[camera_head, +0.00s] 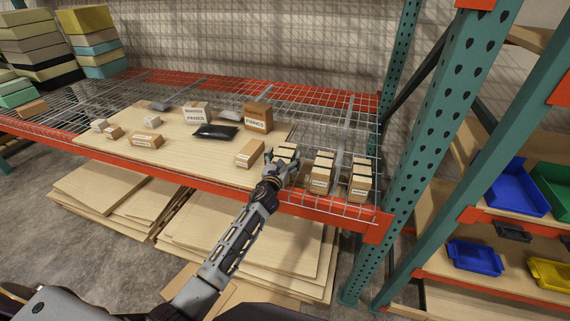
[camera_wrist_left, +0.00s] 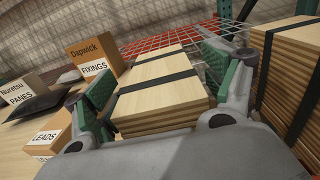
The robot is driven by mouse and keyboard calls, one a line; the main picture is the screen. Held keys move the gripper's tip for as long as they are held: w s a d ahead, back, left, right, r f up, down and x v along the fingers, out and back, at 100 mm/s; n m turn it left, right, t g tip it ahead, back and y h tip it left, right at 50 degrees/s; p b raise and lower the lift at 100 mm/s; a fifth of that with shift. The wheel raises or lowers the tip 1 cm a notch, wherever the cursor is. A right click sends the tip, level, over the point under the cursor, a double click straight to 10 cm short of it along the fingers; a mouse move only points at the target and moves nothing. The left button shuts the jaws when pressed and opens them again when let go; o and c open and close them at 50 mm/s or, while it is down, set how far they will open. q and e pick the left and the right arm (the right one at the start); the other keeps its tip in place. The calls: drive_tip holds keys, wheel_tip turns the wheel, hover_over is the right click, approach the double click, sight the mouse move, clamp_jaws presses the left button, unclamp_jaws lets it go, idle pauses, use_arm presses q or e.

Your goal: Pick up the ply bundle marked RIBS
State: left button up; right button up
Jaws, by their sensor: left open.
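Several strapped ply bundles stand in a row at the right of the shelf. One bundle (camera_head: 288,149) is at my left gripper (camera_head: 280,162); another bundle (camera_head: 321,173) and a third (camera_head: 361,180) stand to its right. Their labels are too small to read, so I cannot tell which is marked RIBS. In the left wrist view, a light wood bundle (camera_wrist_left: 160,72) with dark straps lies between the green-padded fingers of my left gripper (camera_wrist_left: 158,85). The fingers are open, one on each side of it. A neighbouring bundle (camera_wrist_left: 293,75) stands close on the right. My right gripper is not in view.
A LEADS box (camera_wrist_left: 54,138) is close left of the fingers. A FIXINGS box (camera_head: 257,116), PANES box (camera_head: 197,113) and dark pouch (camera_head: 214,131) sit on the plywood board (camera_head: 100,139). A teal rack post (camera_head: 440,130) bounds the right side.

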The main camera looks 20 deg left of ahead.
use_arm(q)
drive_tip(key=shift+r, duration=0.1)
drive_tip(key=c, duration=1.4)
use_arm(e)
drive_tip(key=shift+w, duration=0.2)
use_arm(q)
drive_tip(key=shift+r+p, duration=0.55)
drive_tip(key=shift+r, duration=0.9)
wheel_tip(320, 180, up, 5)
drive_tip(key=shift+f+p, duration=0.1)
drive_tip(key=shift+p, duration=0.5)
drive_tip(key=shift+r, duration=1.15)
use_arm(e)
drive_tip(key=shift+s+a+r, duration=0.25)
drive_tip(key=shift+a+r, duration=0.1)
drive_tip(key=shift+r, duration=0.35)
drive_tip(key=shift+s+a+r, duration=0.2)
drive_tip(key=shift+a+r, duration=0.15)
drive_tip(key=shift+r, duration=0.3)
